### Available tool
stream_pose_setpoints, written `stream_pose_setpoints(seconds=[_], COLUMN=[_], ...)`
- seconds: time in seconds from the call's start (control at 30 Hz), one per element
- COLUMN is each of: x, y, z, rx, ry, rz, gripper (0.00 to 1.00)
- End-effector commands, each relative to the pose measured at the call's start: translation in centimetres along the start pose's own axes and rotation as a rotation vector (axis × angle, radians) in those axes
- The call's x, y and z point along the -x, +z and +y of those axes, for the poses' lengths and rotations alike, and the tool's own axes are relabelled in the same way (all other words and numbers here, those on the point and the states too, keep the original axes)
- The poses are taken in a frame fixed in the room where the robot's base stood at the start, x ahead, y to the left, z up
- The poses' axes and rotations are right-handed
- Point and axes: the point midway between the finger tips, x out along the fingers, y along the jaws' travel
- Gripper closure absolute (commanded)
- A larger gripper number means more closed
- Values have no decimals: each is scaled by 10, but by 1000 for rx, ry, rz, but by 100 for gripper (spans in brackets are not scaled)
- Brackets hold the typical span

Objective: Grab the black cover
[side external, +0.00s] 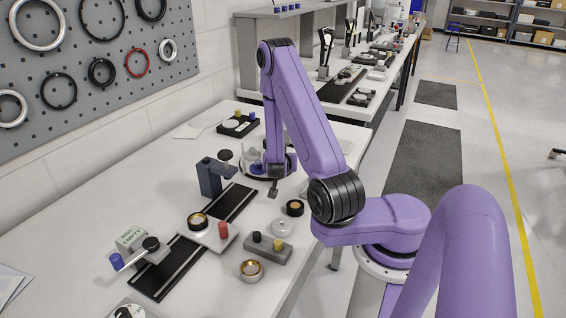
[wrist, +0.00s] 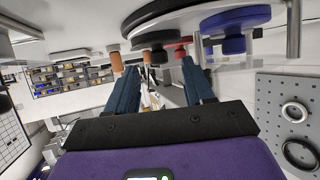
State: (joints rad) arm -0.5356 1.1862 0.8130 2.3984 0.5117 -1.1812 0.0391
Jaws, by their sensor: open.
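Several black round pieces are in the side view, and I cannot tell which is the black cover. A black-rimmed disc with a tan centre (side external: 294,208) lies on the table right of the dark rail. A small black cap (side external: 256,237) stands on a grey block (side external: 268,248), and a black round top (side external: 225,155) is on the dark upright fixture. My gripper (side external: 273,188) is low over the table, small and partly hidden by my arm. In the wrist view my gripper (wrist: 160,70) has its fingers apart, with a black disc (wrist: 153,57) beyond the tips.
A red cylinder (side external: 223,230) stands on a white plate, near a brass-rimmed ring (side external: 198,221). Another brass ring (side external: 251,270) lies at the front. In the wrist view a blue disc (wrist: 236,22) is at upper right.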

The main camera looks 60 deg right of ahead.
Motion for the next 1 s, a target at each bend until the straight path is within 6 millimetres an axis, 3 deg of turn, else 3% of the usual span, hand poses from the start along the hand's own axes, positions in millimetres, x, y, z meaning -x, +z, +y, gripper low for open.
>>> stream_pose_setpoints(seconds=[0.2,0.47,0.53,0.63,0.67,1.0], x=[-24,-26,-26,-26,-26,-26], y=[0,0,0,0,0,0], z=[0,0,0,0,0,0], rx=[0,1,1,1,1,1], ry=[1,0,0,0,0,0], rz=[1,0,0,0,0,0], gripper=[48,48,64,97,100,100])
